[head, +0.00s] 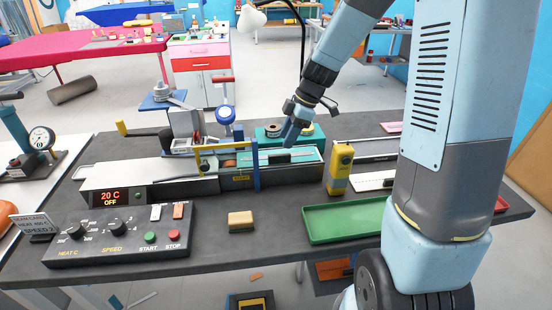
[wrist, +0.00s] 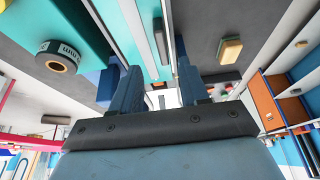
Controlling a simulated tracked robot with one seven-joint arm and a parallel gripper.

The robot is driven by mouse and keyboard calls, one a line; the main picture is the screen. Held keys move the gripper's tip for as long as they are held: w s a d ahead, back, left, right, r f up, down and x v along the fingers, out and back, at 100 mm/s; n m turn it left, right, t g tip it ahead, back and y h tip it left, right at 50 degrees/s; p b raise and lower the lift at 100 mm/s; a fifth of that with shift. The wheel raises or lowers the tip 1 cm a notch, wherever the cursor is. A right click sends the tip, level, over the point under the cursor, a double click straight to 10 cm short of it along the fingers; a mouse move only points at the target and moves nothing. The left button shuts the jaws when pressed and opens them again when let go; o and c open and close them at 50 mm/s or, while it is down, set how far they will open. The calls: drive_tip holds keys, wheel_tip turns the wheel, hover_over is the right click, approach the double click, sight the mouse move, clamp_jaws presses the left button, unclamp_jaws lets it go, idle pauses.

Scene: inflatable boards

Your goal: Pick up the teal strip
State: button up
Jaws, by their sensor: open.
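A teal strip (head: 306,155) lies lengthwise in the channel of the bench machine, with a small black block on it. In the wrist view the teal strip (wrist: 147,62) runs between pale rails, and the black piece (wrist: 160,40) shows over it. My gripper (head: 287,141) points down over the back side of the channel, close to the strip. In the wrist view my gripper (wrist: 158,88) has its two blue fingers apart, with the strip showing in the gap beyond them. I see nothing held. Contact with the strip cannot be told.
A blue upright frame (head: 255,165) crosses the machine to the left. A yellow device (head: 340,168) stands to the right, a green tray (head: 343,222) in front. A sponge-like block (head: 241,221) sits in front.

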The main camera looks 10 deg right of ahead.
drive_tip(key=shift+s+d+x, duration=0.1)
drive_tip(key=shift+x, duration=1.55)
drive_tip(key=shift+s+d+x, duration=0.1)
drive_tip(key=shift+d+x, duration=0.05)
drive_tip(key=shift+x, duration=1.5)
drive_tip(key=shift+f, duration=0.1)
drive_tip(key=shift+c, duration=0.4)
clamp_jaws()
